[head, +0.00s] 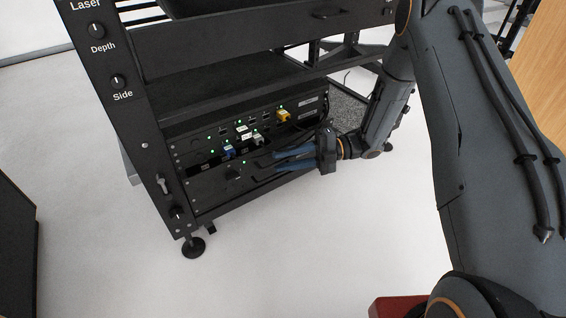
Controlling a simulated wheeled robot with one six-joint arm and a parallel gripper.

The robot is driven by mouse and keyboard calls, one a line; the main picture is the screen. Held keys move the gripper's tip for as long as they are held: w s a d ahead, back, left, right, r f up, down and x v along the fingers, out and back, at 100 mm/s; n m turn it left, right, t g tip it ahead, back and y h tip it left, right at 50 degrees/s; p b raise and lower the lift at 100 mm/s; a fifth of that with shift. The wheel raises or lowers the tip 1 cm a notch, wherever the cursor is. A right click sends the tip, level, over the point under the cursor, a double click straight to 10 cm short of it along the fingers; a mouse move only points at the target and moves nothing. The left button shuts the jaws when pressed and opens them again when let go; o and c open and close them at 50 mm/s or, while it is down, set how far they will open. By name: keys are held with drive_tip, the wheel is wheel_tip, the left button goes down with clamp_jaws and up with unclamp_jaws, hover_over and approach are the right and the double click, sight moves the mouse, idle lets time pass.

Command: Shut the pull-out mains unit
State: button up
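The mains unit (212,189) looks to be the black panel lowest in the black rack, with a small dark knob or socket near its middle and a thin dark handle (257,174). How far it stands out from the rack is hard to tell. My gripper (276,162) reaches in from the right, its two blue fingers pointing left at the front of this panel. The fingers are apart, with a narrow gap between them, and I see nothing held. Their tips are close to the handle; whether they touch it is unclear. The gripper covers the panel's right part.
Above the panel are rack units with green lights, a yellow plug (284,115) and blue and white plugs. The rack's left post (128,95) carries knobs marked Depth and Side. A levelling foot (193,246) stands on the clear pale floor. A dark box (15,250) stands at left.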

drive_tip(key=shift+a, duration=0.3)
clamp_jaws()
idle(1.3)
